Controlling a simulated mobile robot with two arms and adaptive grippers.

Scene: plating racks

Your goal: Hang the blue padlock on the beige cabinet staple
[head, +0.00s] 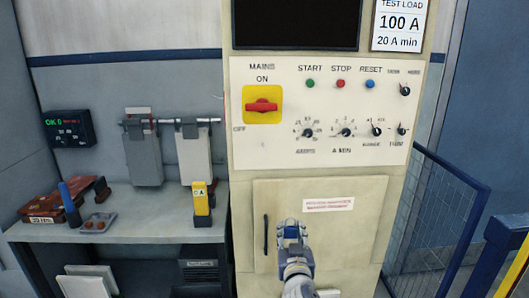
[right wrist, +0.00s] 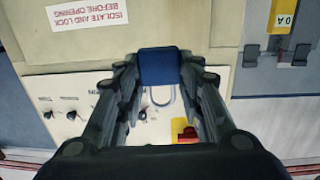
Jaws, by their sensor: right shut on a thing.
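My right gripper (head: 291,228) is in front of the lower door of the beige cabinet (head: 240,150). In the right wrist view the right gripper (right wrist: 159,72) is shut on the blue padlock (right wrist: 158,66), its fingers on either side of the body. The padlock's silver U-shaped shackle shows beyond the blue body. In the head view only a small blue part of the padlock shows between the fingers. I cannot make out the staple; the gripper covers part of the door. My left gripper is not in view.
The cabinet door (head: 350,225) has a dark handle (head: 266,233) and a warning label (head: 328,204). A red switch on a yellow plate (head: 262,105) is above. A bench (head: 150,232) with tools stands left. A blue mesh guard (head: 425,225) stands right.

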